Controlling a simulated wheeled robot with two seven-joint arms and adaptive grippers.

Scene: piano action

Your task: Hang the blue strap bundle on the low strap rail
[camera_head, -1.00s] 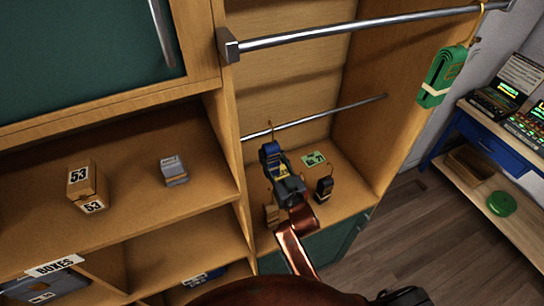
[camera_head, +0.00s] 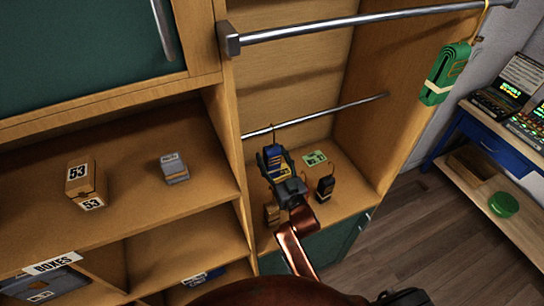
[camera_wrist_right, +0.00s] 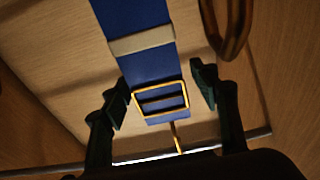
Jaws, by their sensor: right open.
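The blue strap bundle (camera_head: 272,157) is upright at the low strap rail (camera_head: 340,110), with a pale band around it. Its thin hook reaches up to the rail; the exact contact is too small to tell. In the right wrist view, the blue strap bundle (camera_wrist_right: 150,68) has a gold buckle, and its hook runs to the rail (camera_wrist_right: 262,132). My right gripper (camera_head: 284,180) is at the bundle's near side. In the wrist view the right gripper (camera_wrist_right: 160,92) is open, its fingers on either side of the buckle with gaps. My left gripper is not in view.
A dark hooked bundle (camera_head: 325,188) is just right of my gripper, a tan item (camera_head: 271,214) below left. A green card (camera_head: 314,158) lies behind. A green strap bundle (camera_head: 443,75) hangs from the upper rail (camera_head: 350,24). A brown loop (camera_wrist_right: 232,30) is near the right finger.

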